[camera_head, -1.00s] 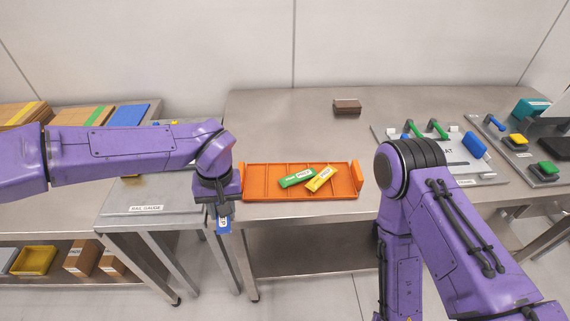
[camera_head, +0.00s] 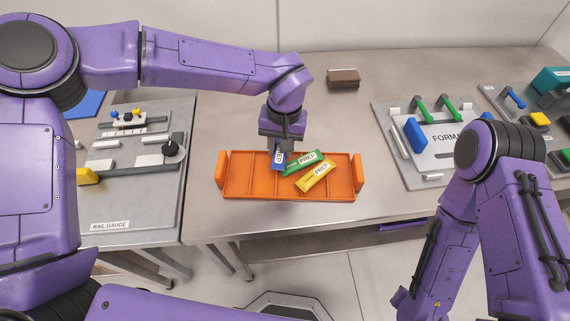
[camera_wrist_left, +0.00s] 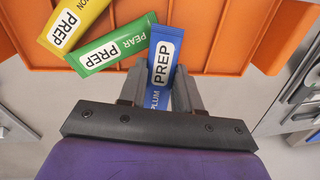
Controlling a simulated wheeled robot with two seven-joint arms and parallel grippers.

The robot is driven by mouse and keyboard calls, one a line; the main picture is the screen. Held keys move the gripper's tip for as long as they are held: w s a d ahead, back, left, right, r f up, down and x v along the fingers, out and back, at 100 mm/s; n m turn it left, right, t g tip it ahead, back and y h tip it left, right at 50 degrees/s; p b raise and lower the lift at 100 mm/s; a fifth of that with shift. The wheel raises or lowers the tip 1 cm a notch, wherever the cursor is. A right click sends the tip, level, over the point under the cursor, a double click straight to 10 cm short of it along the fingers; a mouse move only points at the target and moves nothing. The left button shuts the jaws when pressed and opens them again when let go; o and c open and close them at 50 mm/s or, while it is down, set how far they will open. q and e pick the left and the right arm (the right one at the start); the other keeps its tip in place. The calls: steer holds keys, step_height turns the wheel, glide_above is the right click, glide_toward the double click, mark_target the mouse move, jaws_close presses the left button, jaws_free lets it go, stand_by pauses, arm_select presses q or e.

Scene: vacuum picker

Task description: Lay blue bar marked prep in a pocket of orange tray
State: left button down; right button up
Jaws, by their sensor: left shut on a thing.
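The blue bar (camera_head: 277,159), marked PREP and PLUM in the left wrist view (camera_wrist_left: 165,45), is pinched between the fingers of my left gripper (camera_head: 282,147). It hangs steeply over the back middle of the orange tray (camera_head: 236,187); I cannot tell whether its lower end touches the tray. The green bar (camera_head: 300,163), marked PEAR PREP, lies slantwise in the tray, just right of the blue bar. The yellow bar (camera_head: 316,177), also marked PREP, lies slantwise in front of the green one. My right arm shows, but its gripper is out of view.
The tray's left pockets look empty. A brown block (camera_head: 344,77) stands behind on the table. The rail gauge board (camera_head: 130,205) lies to the left. A grey board with green handles (camera_head: 450,150) lies to the right. Bare table surrounds the tray.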

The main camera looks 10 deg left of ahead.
arm_select(q)
steer(key=shift+s+d+r+p, duration=0.25)
steer(key=shift+d+r, duration=0.15)
steer(key=shift+r, duration=0.05)
steer(key=shift+s+d+r+p, duration=0.2)
steer(key=shift+d+r, duration=0.15)
steer(key=shift+r, duration=0.1)
steer(key=s+d+r+n+g+h+p, duration=0.1)
steer(key=s+r+g+p, duration=0.1)
steer(key=s+r, duration=0.5)
steer(key=s+r+n+g+p, duration=0.1)
steer(key=s+r+g+p, duration=0.15)
steer(key=s, duration=0.85)
steer(key=p, duration=0.4)
glide_above(262, 187)
steer(key=w, duration=0.1)
steer(key=shift+t+h, duration=0.3)
steer(key=shift+t, duration=0.05)
steer(key=f, duration=0.9)
steer(key=shift+w+a+f, duration=0.1)
steer(key=shift+w+a, duration=0.1)
step_height(262, 187, down, 3)
steer(key=shift+r+p, duration=0.2)
steer(key=shift+p, duration=0.3)
steer(key=shift+f, duration=0.2)
steer(key=shift+f, duration=0.1)
